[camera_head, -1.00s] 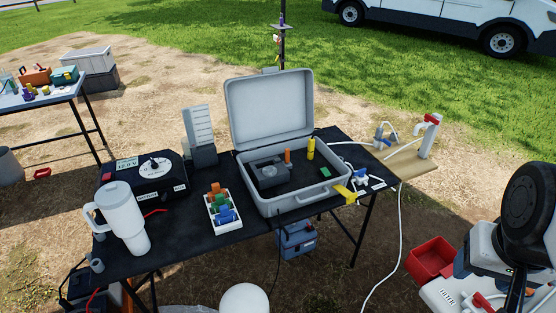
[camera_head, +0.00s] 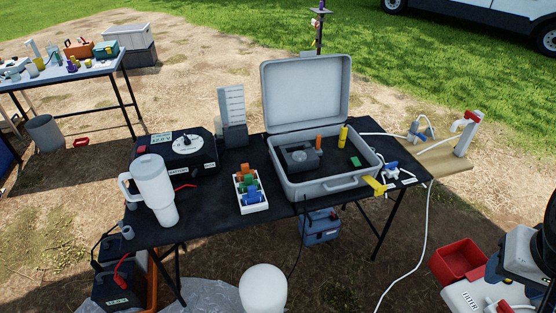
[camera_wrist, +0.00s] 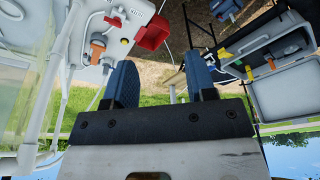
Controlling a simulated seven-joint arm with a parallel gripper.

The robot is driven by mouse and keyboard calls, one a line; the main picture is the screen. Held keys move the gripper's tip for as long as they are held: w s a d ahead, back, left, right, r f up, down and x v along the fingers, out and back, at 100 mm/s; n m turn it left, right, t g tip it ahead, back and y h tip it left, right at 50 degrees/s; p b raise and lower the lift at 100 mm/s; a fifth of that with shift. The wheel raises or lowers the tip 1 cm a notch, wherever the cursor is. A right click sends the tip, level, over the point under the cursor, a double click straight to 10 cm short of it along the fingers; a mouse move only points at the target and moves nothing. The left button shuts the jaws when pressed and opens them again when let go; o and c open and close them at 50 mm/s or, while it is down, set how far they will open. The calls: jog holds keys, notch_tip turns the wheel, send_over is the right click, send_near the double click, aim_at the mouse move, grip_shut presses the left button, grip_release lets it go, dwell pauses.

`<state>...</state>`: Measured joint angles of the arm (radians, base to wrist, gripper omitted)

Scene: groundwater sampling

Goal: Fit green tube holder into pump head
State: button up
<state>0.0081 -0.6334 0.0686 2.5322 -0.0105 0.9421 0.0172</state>
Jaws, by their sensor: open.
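The green tube holder (camera_head: 249,182) sits in a white tray (camera_head: 254,210) on the black table, between an orange piece (camera_head: 246,170) and a blue piece (camera_head: 253,197). The pump head, a dark grey block with a round grey top (camera_head: 299,157), is inside the open grey case (camera_head: 330,186) to the right of the tray. My gripper (camera_wrist: 160,82) shows in the wrist view with its two blue fingers apart and nothing between them. It is away from the tray and the case.
A white tumbler (camera_head: 155,190) and a black meter box (camera_head: 183,152) stand on the table's left. An orange post and a yellow post (camera_head: 343,135) stand in the case. A yellow piece (camera_head: 374,186) is at its front right corner. A red bin (camera_head: 458,260) is at lower right.

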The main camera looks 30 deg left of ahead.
jog(key=w+a+r+n, duration=0.1)
jog(key=w+a+n, duration=0.75)
jog(key=w, duration=0.65)
jog(key=w+a+f+n+g, duration=0.1)
jog(key=w+a+f+n, duration=0.15)
jog(key=w+a, duration=0.45)
jog(key=w+a+f+n+g, duration=0.1)
jog(key=w+a+f+n, duration=0.2)
jog(key=a, duration=0.8)
jog(key=n, duration=1.3)
send_over(248, 175)
jog(key=shift+g, duration=0.3)
jog(key=f, duration=2)
jog(key=shift+d+f, duration=0.15)
jog(key=shift+d, duration=0.05)
jog(key=shift+a+f, duration=0.15)
jog(key=shift+a, duration=0.05)
